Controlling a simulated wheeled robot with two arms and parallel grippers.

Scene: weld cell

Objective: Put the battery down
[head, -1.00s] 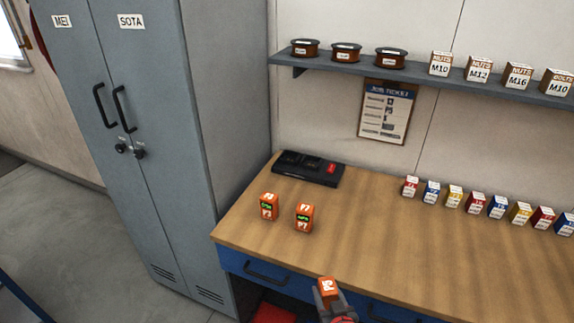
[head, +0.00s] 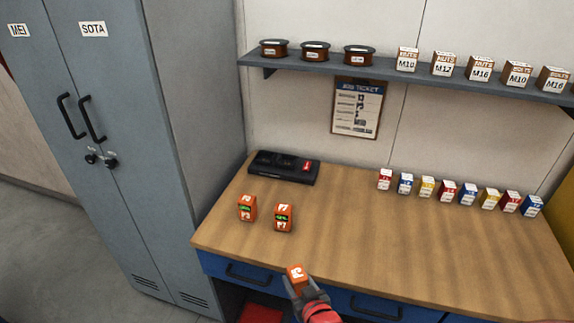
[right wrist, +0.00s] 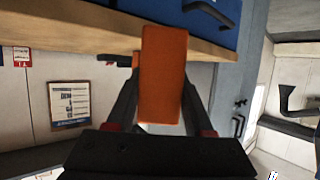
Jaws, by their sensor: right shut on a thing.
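My right gripper (head: 300,290) is shut on an orange battery (head: 296,273) in front of the workbench's near edge. In the right wrist view the battery (right wrist: 163,75) stands out between the two dark fingers (right wrist: 160,110). Two more orange batteries with small green displays stand upright on the bench: a left one (head: 247,208) and a right one (head: 283,217). A black charger (head: 284,168) with a red patch lies behind them near the wall. My left gripper is not in view.
The wooden bench top (head: 390,250) is clear in the middle and front. Several small coloured boxes (head: 447,191) line its back right. A grey locker (head: 110,120) stands at the left. A shelf (head: 400,73) holds spools and boxes above. Blue drawers (head: 370,303) sit under the edge.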

